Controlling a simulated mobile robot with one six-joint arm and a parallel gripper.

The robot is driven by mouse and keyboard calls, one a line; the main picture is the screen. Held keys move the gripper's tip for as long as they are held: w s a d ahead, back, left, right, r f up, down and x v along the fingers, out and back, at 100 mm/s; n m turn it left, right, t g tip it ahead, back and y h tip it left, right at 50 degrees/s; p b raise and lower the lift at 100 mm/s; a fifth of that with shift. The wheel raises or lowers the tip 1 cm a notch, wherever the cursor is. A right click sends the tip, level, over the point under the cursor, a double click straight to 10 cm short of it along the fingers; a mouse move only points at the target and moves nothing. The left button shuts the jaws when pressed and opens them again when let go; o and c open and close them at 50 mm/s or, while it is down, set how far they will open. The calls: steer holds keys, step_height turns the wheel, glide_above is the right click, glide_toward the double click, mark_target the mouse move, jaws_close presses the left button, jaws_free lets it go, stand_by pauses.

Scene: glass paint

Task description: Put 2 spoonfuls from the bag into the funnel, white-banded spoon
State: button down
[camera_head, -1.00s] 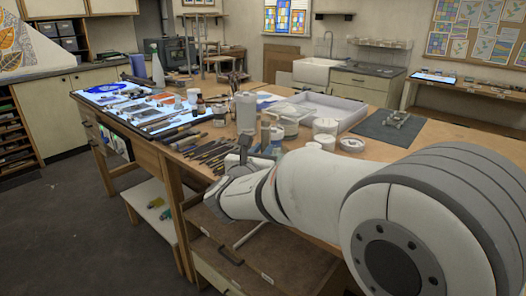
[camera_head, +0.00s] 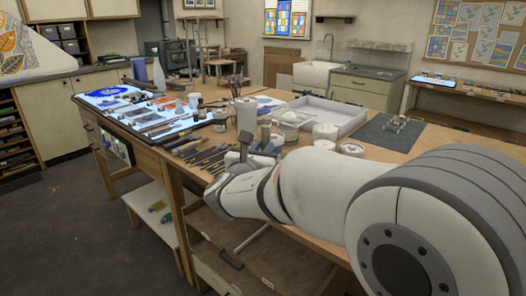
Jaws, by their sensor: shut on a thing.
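My gripper (camera_head: 247,150) is over the near edge of the workbench, among dark tools and small containers. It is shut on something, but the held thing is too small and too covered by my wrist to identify. The white band of a spoon cannot be made out. A pale open container with a white heap (camera_head: 290,117) stands behind and to the right of my gripper; I cannot tell whether it is the bag. No funnel can be told apart among the crowded items.
White tubs (camera_head: 325,132), a small round dish (camera_head: 351,149) and a shallow white tray (camera_head: 335,111) are to the right. Dark tools (camera_head: 205,157) lie to the left. A grey mat (camera_head: 388,133) has some bare room.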

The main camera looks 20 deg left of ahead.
mark_target(265, 129)
steer(key=shift+r+p, duration=1.35)
steer(key=shift+r, duration=0.9)
